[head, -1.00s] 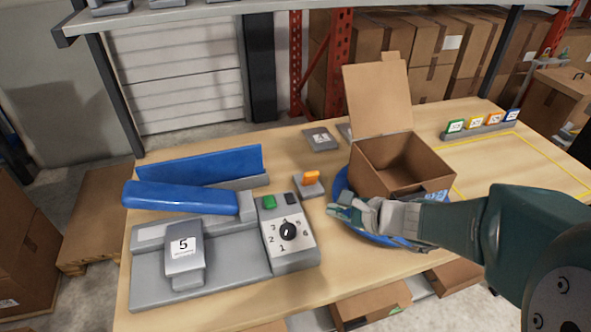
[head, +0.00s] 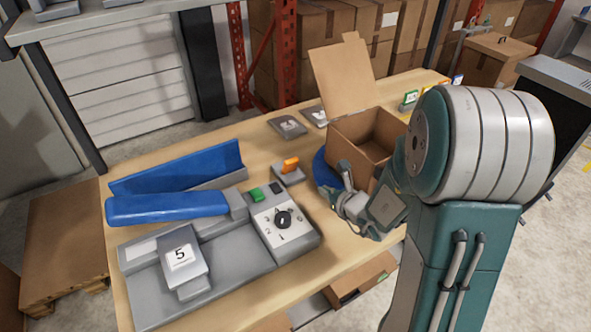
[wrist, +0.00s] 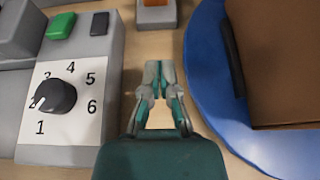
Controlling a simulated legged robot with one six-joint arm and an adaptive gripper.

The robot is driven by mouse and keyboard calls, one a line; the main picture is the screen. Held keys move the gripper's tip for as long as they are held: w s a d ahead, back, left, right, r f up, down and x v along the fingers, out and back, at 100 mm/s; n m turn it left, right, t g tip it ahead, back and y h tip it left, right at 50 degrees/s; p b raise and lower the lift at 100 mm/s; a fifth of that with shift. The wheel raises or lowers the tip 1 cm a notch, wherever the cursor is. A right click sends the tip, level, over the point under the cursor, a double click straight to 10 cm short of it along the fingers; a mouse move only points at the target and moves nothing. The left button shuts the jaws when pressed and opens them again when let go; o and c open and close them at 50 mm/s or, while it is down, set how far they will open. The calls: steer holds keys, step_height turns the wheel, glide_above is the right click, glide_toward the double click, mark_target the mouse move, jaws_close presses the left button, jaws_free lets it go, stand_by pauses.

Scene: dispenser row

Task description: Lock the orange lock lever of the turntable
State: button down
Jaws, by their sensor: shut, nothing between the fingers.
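The orange lock lever (head: 291,164) stands on a small grey base (head: 289,178) on the table, left of the blue turntable (head: 322,168). In the wrist view the lever (wrist: 156,2) is cut off at the top edge, ahead of my gripper. An open cardboard box (head: 362,144) sits on the turntable, whose blue rim also shows in the wrist view (wrist: 205,75). My gripper (wrist: 159,66) is shut and empty, between the dial panel and the turntable. In the head view my gripper (head: 336,205) is in front of the turntable, apart from the lever.
A grey dispenser (head: 215,265) with a black dial (head: 283,218), a green button (head: 256,195) and a blue trough (head: 175,170) fills the left of the table. Grey plates (head: 287,126) lie behind the lever. Bare wood lies between dispenser and turntable.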

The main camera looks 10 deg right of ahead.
steer(key=shift+w, duration=0.15)
glide_toward(291, 167)
steer(key=f, duration=0.1)
steer(key=s+f, duration=0.1)
steer(key=shift+s+f, duration=0.25)
steer(key=shift+s, duration=0.05)
steer(key=x, duration=0.4)
steer(key=shift+w+d+f, duration=0.15)
steer(key=shift+w+d, duration=0.1)
steer(key=shift+w, duration=0.05)
steer(key=shift+w+a+r, duration=0.1)
steer(key=shift+w+r, duration=0.15)
steer(key=shift+w, duration=0.3)
steer(key=shift+w+a+r, duration=0.1)
steer(key=shift+w+r, duration=0.2)
steer(key=shift+w, duration=0.3)
steer(key=shift+w+a+r, duration=0.2)
steer(key=shift+w+a, duration=0.05)
steer(key=shift+w, duration=0.3)
steer(key=shift+a, duration=0.25)
steer(key=shift+w+d+r, duration=0.1)
steer(key=shift+d, duration=0.1)
steer(key=shift+w+a+r+g, duration=0.1)
steer(key=shift+a+g, duration=0.05)
steer(key=shift+g, duration=0.45)
